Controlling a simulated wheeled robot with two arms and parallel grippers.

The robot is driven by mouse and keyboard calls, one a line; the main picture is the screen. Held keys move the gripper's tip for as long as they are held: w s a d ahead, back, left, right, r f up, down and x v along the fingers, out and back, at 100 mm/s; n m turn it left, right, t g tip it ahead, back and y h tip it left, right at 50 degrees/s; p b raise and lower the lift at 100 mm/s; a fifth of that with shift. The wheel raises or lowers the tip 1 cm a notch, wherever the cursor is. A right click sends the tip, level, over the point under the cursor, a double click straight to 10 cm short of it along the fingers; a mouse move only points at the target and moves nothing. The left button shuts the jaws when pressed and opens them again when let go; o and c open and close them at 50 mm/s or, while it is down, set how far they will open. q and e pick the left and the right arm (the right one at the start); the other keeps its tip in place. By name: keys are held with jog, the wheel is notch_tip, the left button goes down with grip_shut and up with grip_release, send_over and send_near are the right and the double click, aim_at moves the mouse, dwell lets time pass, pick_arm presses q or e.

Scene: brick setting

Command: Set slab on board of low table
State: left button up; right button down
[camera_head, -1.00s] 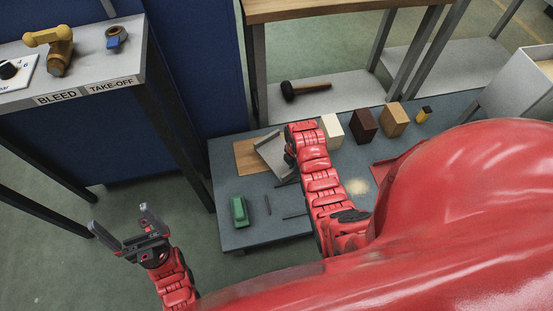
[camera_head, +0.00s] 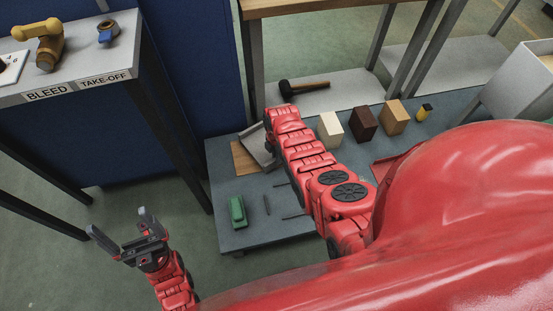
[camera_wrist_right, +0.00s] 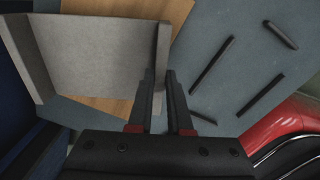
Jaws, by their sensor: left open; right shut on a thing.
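The grey slab (camera_head: 257,147), with raised edges, is at the far left of the low table (camera_head: 240,215), over the wooden board (camera_head: 242,160). In the right wrist view the slab (camera_wrist_right: 95,50) covers part of the board (camera_wrist_right: 110,104); I cannot tell whether they touch. My right gripper (camera_wrist_right: 163,85) is shut on one raised edge of the slab. In the head view my own right arm hides that gripper and part of the slab. My left gripper (camera_head: 118,220) is open and empty, left of the low table.
A green block-like object (camera_head: 237,211) and several dark bars lie on the low table. Cream (camera_head: 329,129), dark brown (camera_head: 363,125) and tan (camera_head: 394,117) blocks stand along its back edge. A mallet (camera_head: 303,87) lies on the shelf behind. A labelled stand (camera_head: 75,88) is at left.

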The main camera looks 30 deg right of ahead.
jog(key=shift+f, duration=0.7)
jog(key=c, duration=0.8)
grip_release()
jog(key=shift+c, duration=0.2)
